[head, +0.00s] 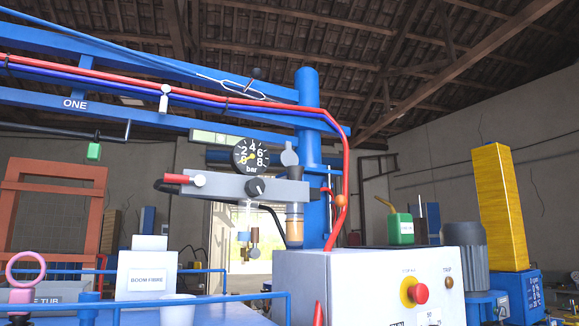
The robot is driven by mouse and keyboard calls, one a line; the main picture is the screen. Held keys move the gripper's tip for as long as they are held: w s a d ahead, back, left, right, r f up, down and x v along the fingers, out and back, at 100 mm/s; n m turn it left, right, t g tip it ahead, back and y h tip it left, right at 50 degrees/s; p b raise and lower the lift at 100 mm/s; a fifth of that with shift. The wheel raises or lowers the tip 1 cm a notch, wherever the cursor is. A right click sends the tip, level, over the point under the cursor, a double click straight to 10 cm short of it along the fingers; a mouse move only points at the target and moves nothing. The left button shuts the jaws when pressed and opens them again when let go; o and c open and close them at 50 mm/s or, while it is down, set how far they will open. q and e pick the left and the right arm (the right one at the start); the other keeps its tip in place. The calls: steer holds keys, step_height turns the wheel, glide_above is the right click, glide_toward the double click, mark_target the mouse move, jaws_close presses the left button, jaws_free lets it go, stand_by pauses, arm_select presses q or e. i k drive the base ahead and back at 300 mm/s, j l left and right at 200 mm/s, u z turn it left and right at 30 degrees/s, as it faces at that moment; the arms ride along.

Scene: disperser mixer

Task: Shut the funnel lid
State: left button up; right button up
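A small round grey disc (289,153) stands upright, with a narrow piece below it, above the right end of the grey pressure-regulator bar (235,187). It looks like a raised lid, but I cannot tell for sure that it is the funnel lid. Below that end of the bar hangs a cylinder with amber content (295,228). Neither my left nor my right gripper is in view.
A bar gauge (251,155) sits on the regulator beside the blue column (308,120). A grey control box (375,285) with a red button (420,293) is in front. At lower left are a blue rail (190,299), a white cup (178,309) and a white box (147,275).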

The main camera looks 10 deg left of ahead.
mark_target(288, 157)
steer(key=i+l+u, duration=0.1)
steer(key=u, duration=0.35)
steer(key=l+u, duration=0.2)
steer(key=u, duration=0.3)
steer(key=l+u, duration=0.2)
steer(key=u, duration=0.25)
steer(key=l+u, duration=0.15)
steer(key=l, duration=0.3)
steer(key=l+u, duration=0.15)
steer(key=l, duration=0.3)
steer(key=k+l+u, duration=0.1)
steer(key=l, duration=0.3)
steer(key=k+l+u, duration=0.15)
steer(key=l, duration=0.3)
steer(key=l+u, duration=0.15)
steer(key=l, duration=0.25)
steer(key=k+l+u, duration=0.15)
steer(key=l, duration=0.25)
steer(key=k+l, duration=0.15)
steer(key=l, duration=0.2)
steer(key=k+l, duration=0.15)
steer(key=l, duration=0.2)
